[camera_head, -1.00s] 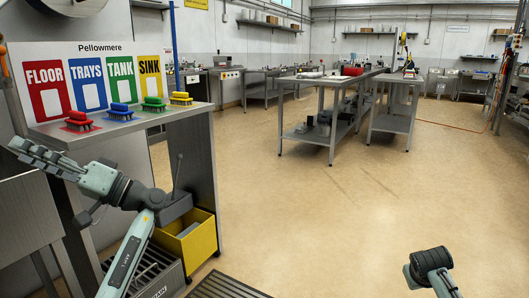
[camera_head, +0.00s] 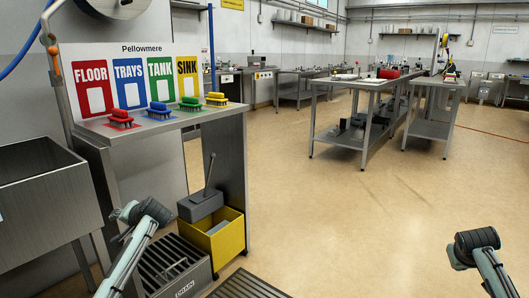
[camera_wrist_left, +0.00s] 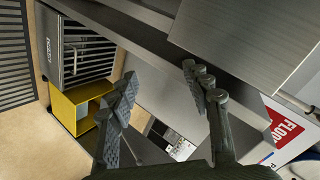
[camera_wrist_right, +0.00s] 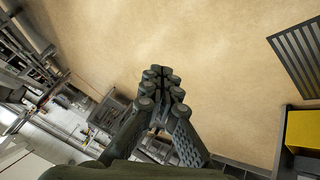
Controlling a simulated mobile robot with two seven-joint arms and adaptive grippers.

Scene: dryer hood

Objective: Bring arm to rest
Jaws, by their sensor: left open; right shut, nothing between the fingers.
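My left arm (camera_head: 138,232) is low at the left in the head view, in front of the steel stand; its fingers cannot be made out there. In the left wrist view my left gripper (camera_wrist_left: 158,77) has its fingers spread apart with nothing between them. My right arm (camera_head: 480,255) is at the lower right in the head view, over open floor, with its fingers out of sight. In the right wrist view my right gripper (camera_wrist_right: 161,74) has its fingers together and empty, pointing over bare floor.
A steel stand (camera_head: 230,165) holds red (camera_head: 120,118), blue (camera_head: 159,109), green (camera_head: 190,103) and yellow (camera_head: 216,98) brushes. A yellow bin (camera_head: 228,240) and drain grate (camera_head: 165,265) sit below. A steel sink (camera_head: 40,205) is at left. The middle floor is clear.

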